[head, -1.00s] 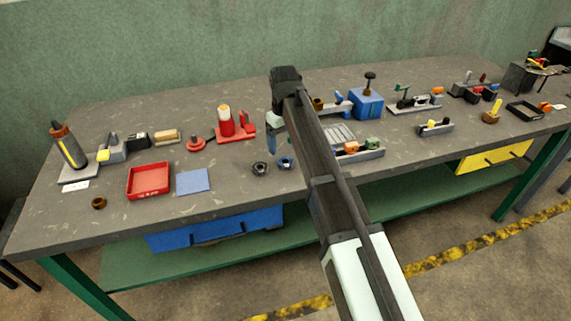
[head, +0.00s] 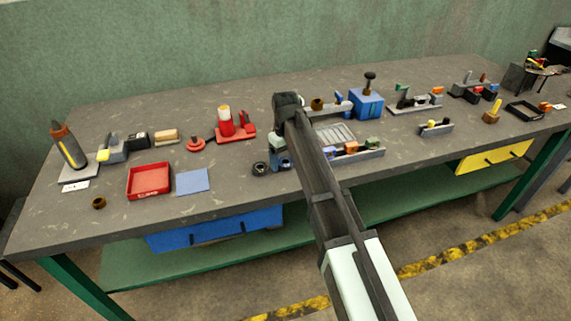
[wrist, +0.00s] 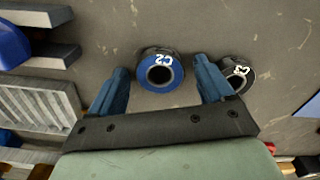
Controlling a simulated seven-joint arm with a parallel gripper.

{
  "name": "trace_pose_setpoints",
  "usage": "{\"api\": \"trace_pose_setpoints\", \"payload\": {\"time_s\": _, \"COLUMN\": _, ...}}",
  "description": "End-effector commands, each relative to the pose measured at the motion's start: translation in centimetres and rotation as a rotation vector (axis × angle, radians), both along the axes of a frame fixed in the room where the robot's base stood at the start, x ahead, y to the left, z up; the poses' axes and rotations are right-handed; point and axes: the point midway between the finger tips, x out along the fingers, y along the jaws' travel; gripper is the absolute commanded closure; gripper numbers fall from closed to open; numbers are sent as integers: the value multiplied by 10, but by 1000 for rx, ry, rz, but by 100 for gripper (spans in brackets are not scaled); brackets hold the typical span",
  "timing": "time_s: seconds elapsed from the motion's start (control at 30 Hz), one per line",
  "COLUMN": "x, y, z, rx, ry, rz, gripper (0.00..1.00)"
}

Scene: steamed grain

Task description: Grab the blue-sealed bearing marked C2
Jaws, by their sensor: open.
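The blue-sealed bearing marked C2 (wrist: 159,70) lies flat on the bench in the wrist view, with its label upside down. In the head view the bearing (head: 286,164) is partly hidden by my gripper. A dark-sealed bearing (wrist: 238,74), its mark looking like C3, lies just to the right in the wrist view; it also shows in the head view (head: 260,169). My gripper (wrist: 158,88) is open and empty, with one blue finger on each side of the C2 bearing. The right finger is in the gap between the two bearings. Contact with either cannot be told.
A ribbed grey tray (wrist: 40,98) and a rack with coloured parts (head: 360,155) are close on one side. A blue mat (head: 193,182) and a red tray (head: 149,180) lie to the left in the head view. The bench's front edge is near.

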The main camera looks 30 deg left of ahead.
Motion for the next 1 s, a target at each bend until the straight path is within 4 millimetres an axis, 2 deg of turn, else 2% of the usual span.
{"api": "trace_pose_setpoints", "payload": {"time_s": 0.1, "x": 0, "y": 0, "z": 0, "rx": 0, "ry": 0, "rz": 0, "gripper": 21}}
{"api": "trace_pose_setpoints", "payload": {"time_s": 0.77, "x": 0, "y": 0, "z": 0, "rx": -1, "ry": 0, "rz": 0, "gripper": 84}}
{"api": "trace_pose_setpoints", "payload": {"time_s": 1.0, "x": 0, "y": 0, "z": 2, "rx": 0, "ry": 0, "rz": 0, "gripper": 85}}
